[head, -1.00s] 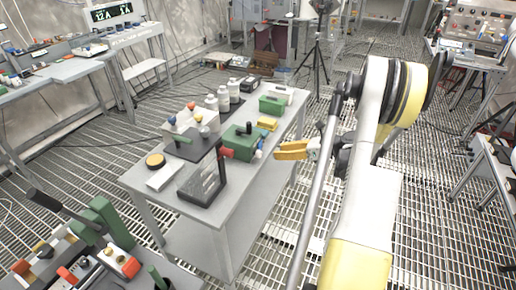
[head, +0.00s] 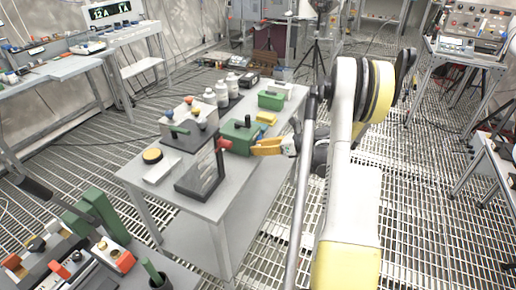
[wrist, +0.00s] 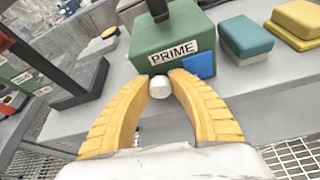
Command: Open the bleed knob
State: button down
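A green box labelled PRIME (head: 238,136) sits on the grey bench; in the wrist view the box (wrist: 175,35) has a blue square (wrist: 199,65) on its front. A small round white knob (wrist: 160,87) shows at its lower front edge. No label reads "bleed", so I cannot tell for sure that this is the bleed knob. My gripper (head: 257,146) is at the box's right side. In the wrist view my gripper (wrist: 158,74) is open, its yellow fingers on either side of the white knob. Whether they touch it is unclear.
Several white bottles stand farther back.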

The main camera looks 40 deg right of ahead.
dwell(0.4)
jog(key=n+h, duration=0.2)
jog(key=n, duration=0.1)
jog(key=shift+a+t, duration=0.1)
jog(key=shift+t, duration=0.3)
jog(key=n+h, duration=0.1)
jog(key=n, duration=0.1)
jog(key=n+t+h, duration=0.1)
jog(key=n, duration=0.1)
jog(key=shift+t, duration=0.3)
jog(key=shift+h, duration=0.3)
jog(key=c, duration=1.4)
grip_release()
jog(key=shift+c, duration=0.2)
